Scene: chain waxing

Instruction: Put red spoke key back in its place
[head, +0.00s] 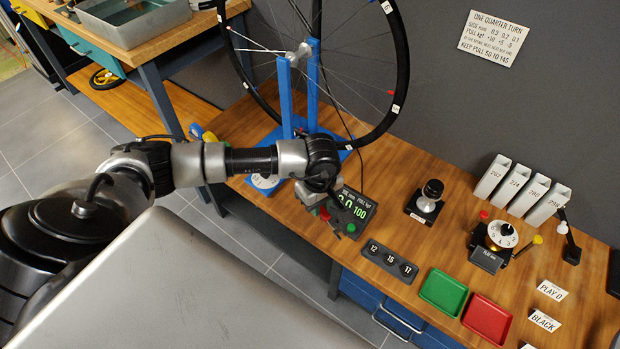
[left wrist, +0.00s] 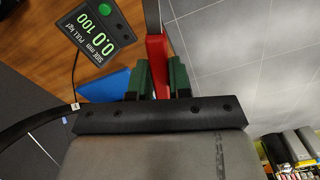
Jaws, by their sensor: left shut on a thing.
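The red spoke key (left wrist: 158,60) shows in the left wrist view as a red bar between the green-padded fingers of my left gripper (left wrist: 161,82). The gripper is shut on it, and a grey part of the key runs up out of the picture. In the head view my left gripper (head: 331,190) is over the front edge of the bench, beside the black display box (head: 349,207). The key is mostly hidden there by the gripper and wrist. A dark block marked 12, 15, 17 (head: 390,262) lies to the right. My right gripper is in neither view.
A wheel stands in a blue truing stand (head: 286,98) behind my arm. Green (head: 443,292) and red (head: 487,318) trays lie at the front right. A dial gauge (head: 501,235) and several white bins (head: 522,190) stand farther right.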

